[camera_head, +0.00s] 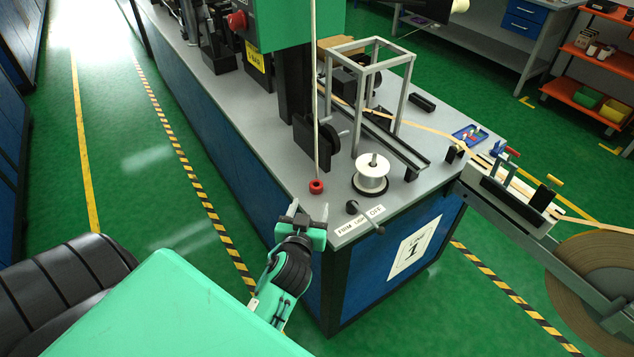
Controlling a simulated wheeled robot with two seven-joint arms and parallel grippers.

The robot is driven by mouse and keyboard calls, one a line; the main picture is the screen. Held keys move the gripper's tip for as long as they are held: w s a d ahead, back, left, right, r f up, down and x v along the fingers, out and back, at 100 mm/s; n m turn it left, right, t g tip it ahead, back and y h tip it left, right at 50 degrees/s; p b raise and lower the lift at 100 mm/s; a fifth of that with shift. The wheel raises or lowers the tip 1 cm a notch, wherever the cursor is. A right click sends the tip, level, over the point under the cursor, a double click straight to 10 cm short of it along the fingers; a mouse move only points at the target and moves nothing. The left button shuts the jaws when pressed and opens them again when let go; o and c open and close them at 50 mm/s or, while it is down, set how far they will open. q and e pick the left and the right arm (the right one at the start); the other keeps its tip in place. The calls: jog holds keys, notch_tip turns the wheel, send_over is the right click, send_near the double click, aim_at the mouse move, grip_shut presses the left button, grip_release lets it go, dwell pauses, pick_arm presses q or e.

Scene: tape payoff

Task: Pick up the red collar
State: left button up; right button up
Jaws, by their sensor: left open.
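The red collar (316,187) is a small ring at the lower end of a thin pale vertical rod or cord (315,120). It is at or just above the grey tabletop, near the table's left edge. My left gripper (308,213) is at the table's front left edge, a little below and left of the collar in the picture. It is open and apart from the collar, with nothing seen between its fingers. My right gripper is not in view.
A white spool (371,173) on a black base stands right of the collar. A black lever (365,215) and a label (356,221) are near the front corner. A dark column (293,85) stands behind the collar. A grey frame (407,95) stands farther back.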

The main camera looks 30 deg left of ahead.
aim_at(315, 190)
pick_arm(q)
jog(key=x, duration=0.5)
jog(key=shift+w+f+p, duration=0.1)
jog(key=shift+p, duration=0.25)
jog(key=shift+w+a, duration=0.25)
jog(key=shift+w, duration=0.1)
jog(key=p+x, duration=0.1)
jog(key=x, duration=0.2)
jog(key=shift+w+a+f, duration=0.1)
jog(key=shift+w+f, duration=0.05)
jog(key=shift+f, duration=0.1)
jog(key=shift+w+a+f, duration=0.15)
jog(key=shift+w+a, duration=0.05)
jog(key=shift+w, duration=0.2)
jog(key=c, duration=1)
jog(key=shift+c, duration=0.2)
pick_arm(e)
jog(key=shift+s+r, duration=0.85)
pick_arm(q)
jog(key=shift+p, duration=0.4)
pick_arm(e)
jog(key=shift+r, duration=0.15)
